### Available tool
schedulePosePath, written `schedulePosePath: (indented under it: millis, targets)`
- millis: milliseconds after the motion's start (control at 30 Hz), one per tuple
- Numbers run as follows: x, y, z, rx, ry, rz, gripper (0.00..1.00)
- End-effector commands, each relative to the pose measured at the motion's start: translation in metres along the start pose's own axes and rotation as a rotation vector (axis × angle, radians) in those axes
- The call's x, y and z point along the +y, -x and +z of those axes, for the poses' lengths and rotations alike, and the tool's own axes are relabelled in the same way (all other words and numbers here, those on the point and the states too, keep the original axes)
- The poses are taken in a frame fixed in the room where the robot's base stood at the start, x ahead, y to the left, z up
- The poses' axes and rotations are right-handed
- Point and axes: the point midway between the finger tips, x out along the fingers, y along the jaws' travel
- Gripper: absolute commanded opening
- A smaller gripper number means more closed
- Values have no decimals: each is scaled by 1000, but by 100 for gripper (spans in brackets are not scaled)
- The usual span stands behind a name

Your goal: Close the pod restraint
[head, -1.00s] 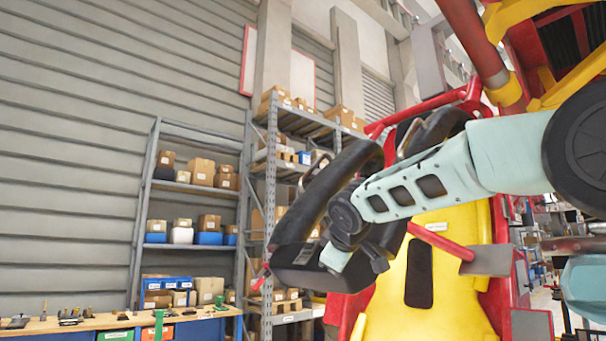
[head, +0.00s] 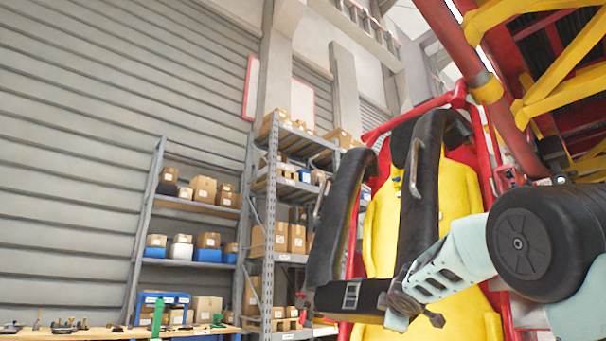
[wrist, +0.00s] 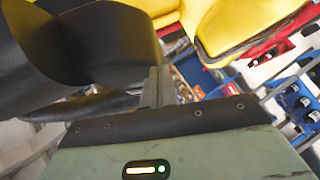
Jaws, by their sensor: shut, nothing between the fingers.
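The pod restraint (head: 424,195) is a black padded over-shoulder frame with two long arms, grey side handles and a lower crosspiece (head: 345,298). It hangs steeply in front of the yellow pod seat (head: 455,205). Its lower end appears to stand out from the seat. My gripper overlaps the right end of the crosspiece in the head view, where its fingers are hard to make out. In the wrist view my gripper (wrist: 158,86) is shut and empty, with the black padding (wrist: 105,45) close at left. I cannot tell whether they touch.
Red frame tubes (head: 480,70) and yellow beams (head: 565,90) rise above and right of the seat. Grey shelves (head: 265,215) with boxes stand behind at left. A wooden workbench (head: 90,334) with small tools is at bottom left.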

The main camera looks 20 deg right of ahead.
Motion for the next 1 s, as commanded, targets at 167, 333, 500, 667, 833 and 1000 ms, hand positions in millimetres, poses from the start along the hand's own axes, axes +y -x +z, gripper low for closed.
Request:
schedulePosePath:
  millis: [167, 333, 500, 667, 833, 1000]
  targets:
    - [-20, -46, 47, -8, 50, 48, 0]
    - [-25, -79, 81, -6, 92, 91, 0]
    - [-26, -105, 106, -3, 124, 124, 0]
    - [-25, -120, 120, -1, 143, 144, 0]
    - [-24, -126, 126, 0, 152, 153, 0]
    - [-23, -127, 127, 1, 153, 155, 0]
